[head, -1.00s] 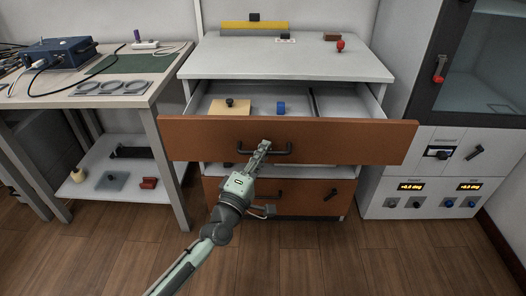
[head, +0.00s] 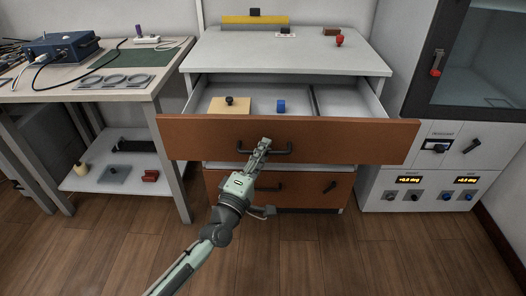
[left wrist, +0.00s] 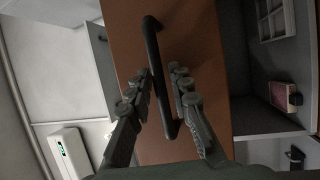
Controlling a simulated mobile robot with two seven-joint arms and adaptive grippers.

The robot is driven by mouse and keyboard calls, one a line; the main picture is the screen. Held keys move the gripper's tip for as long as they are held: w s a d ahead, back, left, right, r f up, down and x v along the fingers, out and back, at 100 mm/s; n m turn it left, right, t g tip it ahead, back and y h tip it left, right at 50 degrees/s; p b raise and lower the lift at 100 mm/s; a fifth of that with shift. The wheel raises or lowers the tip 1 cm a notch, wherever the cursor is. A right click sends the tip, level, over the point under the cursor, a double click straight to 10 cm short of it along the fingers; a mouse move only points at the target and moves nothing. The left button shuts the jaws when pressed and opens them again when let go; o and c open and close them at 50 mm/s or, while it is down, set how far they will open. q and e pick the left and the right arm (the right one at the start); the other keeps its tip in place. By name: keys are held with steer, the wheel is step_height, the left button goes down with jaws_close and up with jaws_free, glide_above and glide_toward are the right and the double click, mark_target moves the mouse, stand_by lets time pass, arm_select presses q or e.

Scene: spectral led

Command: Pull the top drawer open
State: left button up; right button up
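The top drawer (head: 340,139) of the white cabinet has a brown front with a dark bar handle (head: 279,152). It stands well out from the cabinet, and its inside shows. My right gripper is not in view.
Below is a second brown drawer (head: 322,190), shut. The cabinet top (head: 285,55) holds a red knob (head: 339,41) and small items. A workbench (head: 130,93) stands close at left, a grey glass-door unit (head: 420,150) at right. The wood floor in front is clear.

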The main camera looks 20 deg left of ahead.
arm_select(q)
steer(key=shift+s, duration=0.15)
steer(key=v, duration=1.1)
steer(key=shift+s, duration=0.35)
steer(key=shift+f, duration=0.1)
